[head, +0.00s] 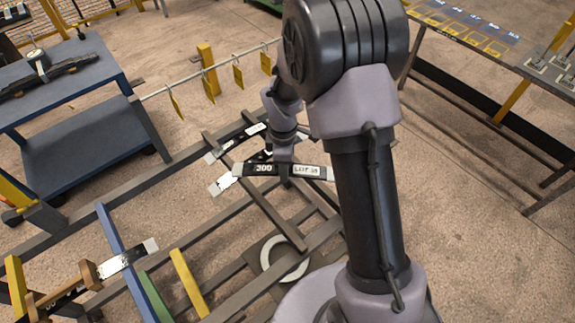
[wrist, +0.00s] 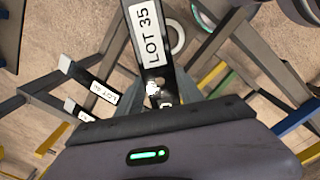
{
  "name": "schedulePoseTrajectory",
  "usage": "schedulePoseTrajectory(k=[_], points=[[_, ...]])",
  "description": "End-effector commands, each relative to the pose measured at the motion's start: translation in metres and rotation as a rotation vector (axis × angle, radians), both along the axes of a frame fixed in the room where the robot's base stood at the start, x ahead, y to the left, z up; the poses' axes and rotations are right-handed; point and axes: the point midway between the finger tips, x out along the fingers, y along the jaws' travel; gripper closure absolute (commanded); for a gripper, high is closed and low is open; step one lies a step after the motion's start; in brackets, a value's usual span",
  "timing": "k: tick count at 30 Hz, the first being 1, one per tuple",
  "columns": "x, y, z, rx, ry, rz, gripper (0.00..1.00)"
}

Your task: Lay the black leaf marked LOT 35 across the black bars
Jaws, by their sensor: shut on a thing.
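The black leaf marked LOT 35 (head: 248,169) is a slim dark strip with white labels. My gripper (head: 284,160) is shut on it near its middle and holds it roughly level above the rack. In the wrist view the leaf (wrist: 150,45) runs up between my fingers (wrist: 155,98), with its LOT 35 label readable. I cannot tell the gap between the leaf and the bars. My arm hides part of the right bar.
Two other leaves with pale ends, one farther (head: 238,143) and one nearer (head: 226,183), lie by the dark bars. Blue (head: 125,262), green (head: 154,297) and yellow (head: 187,284) bars stand at the front left, with another leaf (head: 124,258) across the blue one. Yellow tags (head: 208,86) hang behind.

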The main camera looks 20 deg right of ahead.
Motion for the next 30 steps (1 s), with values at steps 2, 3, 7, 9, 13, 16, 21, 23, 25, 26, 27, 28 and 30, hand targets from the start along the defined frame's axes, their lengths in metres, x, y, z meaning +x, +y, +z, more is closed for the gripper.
schedulePoseTrajectory(k=[2, 3, 7, 9, 13, 16, 21, 23, 25, 26, 27, 28, 30], points=[[0.007, 0.0, 0.001, -0.002, 0.003, 0.182, 1.0], [0.01, 0.0, -0.001, -0.004, 0.005, 0.277, 1.0], [0.019, 0.0, -0.007, -0.007, 0.006, 0.526, 1.0], [0.022, 0.0, -0.01, -0.009, 0.008, 0.619, 1.0], [0.025, 0.0, -0.013, -0.011, 0.009, 0.717, 1.0], [0.026, 0.0, -0.014, -0.011, 0.009, 0.738, 1.0], [0.026, 0.0, -0.014, -0.011, 0.009, 0.737, 1.0], [0.026, 0.0, -0.014, -0.011, 0.009, 0.737, 1.0], [0.026, 0.0, -0.013, -0.011, 0.009, 0.737, 1.0], [0.026, 0.0, -0.013, -0.011, 0.009, 0.738, 1.0], [0.026, 0.0, -0.013, -0.011, 0.009, 0.74, 1.0], [0.026, 0.0, -0.016, -0.011, 0.009, 0.739, 1.0], [0.026, 0.0, -0.023, -0.011, 0.009, 0.739, 1.0]])
